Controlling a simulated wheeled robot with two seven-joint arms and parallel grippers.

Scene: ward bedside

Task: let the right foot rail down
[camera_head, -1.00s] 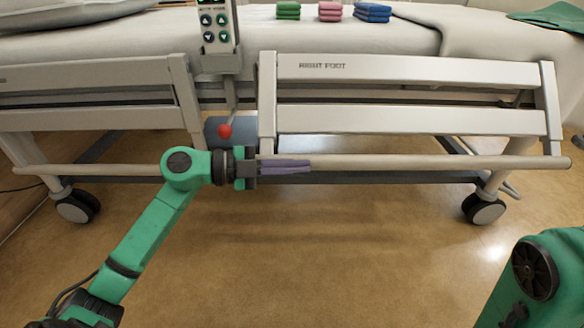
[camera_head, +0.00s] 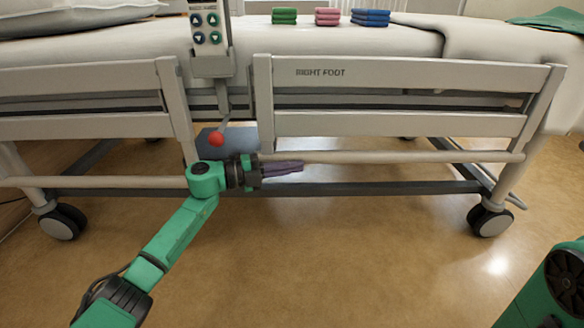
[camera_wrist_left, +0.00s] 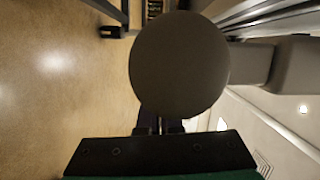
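The right foot rail (camera_head: 400,123), a pale two-slat panel marked "RIGHT FOOT", stands raised along the bed's near side. A pale round tube (camera_head: 420,157) runs below it. A red knob (camera_head: 216,140) hangs on a stem left of the rail. My left gripper (camera_head: 290,167) points right, just in front of or slightly below the tube's left end; contact cannot be told. Its purple fingers look closed together, with nothing seen between them. In the left wrist view a large grey disc (camera_wrist_left: 180,64), possibly the tube's end, hides the fingertips. My right gripper is out of view.
A control panel (camera_head: 207,36) hangs above the red knob. Another rail (camera_head: 85,102) stands to the left. Green, pink and blue folded cloths (camera_head: 328,17) lie on the mattress. Castors (camera_head: 490,220) stand at floor level. The floor in front is clear.

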